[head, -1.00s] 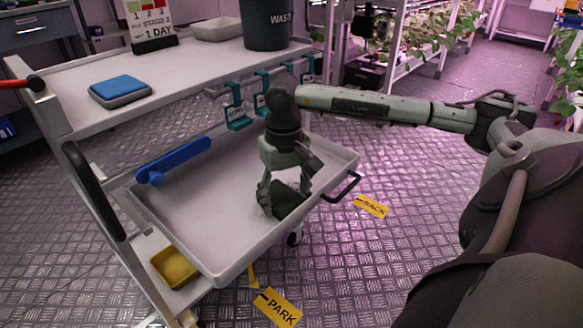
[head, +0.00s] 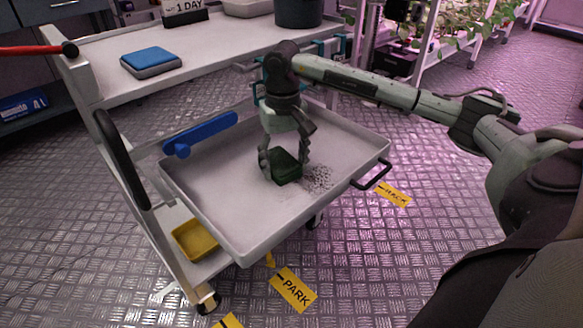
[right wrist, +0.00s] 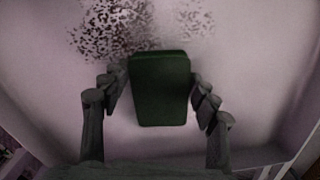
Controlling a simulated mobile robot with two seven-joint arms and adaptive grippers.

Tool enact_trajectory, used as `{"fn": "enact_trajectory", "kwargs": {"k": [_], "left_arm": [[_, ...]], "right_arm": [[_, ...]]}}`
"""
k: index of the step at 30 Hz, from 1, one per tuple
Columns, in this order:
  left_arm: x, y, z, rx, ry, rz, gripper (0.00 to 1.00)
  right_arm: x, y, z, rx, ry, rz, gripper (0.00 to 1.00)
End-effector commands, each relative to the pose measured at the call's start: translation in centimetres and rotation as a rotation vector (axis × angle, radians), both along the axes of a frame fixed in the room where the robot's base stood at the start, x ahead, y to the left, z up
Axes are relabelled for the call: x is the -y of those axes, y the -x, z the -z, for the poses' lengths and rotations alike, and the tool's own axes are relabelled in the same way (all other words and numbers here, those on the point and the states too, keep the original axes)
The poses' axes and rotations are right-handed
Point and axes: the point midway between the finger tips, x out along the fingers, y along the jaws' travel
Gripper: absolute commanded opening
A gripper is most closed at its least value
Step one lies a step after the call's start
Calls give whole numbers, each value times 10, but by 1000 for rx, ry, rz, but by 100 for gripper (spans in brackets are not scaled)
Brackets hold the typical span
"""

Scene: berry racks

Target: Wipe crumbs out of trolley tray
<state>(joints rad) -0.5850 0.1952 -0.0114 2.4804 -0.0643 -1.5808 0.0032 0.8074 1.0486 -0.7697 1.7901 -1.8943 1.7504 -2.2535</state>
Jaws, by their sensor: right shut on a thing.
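The trolley tray (head: 225,215) is a shallow pale tray with a raised rim, pulled out below the trolley's top shelf. A patch of dark crumbs (head: 318,178) lies on its floor toward the right. The crumbs also show at the top of the right wrist view (right wrist: 115,30). My right gripper (head: 285,168) is shut on a dark green sponge-like block (head: 287,170), just left of the crumbs. In the right wrist view the green block (right wrist: 160,88) sits between both fingers. I cannot tell whether the block touches the tray floor. My left gripper is not in view.
A blue-topped pad (head: 150,62) and a dark bin (head: 298,12) stand on the top shelf (head: 215,45). A yellow tray (head: 194,240) sits on the lower shelf. A black handle (head: 371,174) juts from the tray's right side.

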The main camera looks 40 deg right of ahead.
Motion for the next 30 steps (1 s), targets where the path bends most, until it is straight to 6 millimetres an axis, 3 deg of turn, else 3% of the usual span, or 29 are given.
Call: {"fn": "enact_trajectory", "kwargs": {"k": [7,20,30], "left_arm": [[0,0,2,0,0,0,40],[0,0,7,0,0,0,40],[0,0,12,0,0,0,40]], "right_arm": [[2,-5,1,2,1,0,14],[30,-6,0,0,1,0,14],[33,21,1,0,3,0,13]]}}
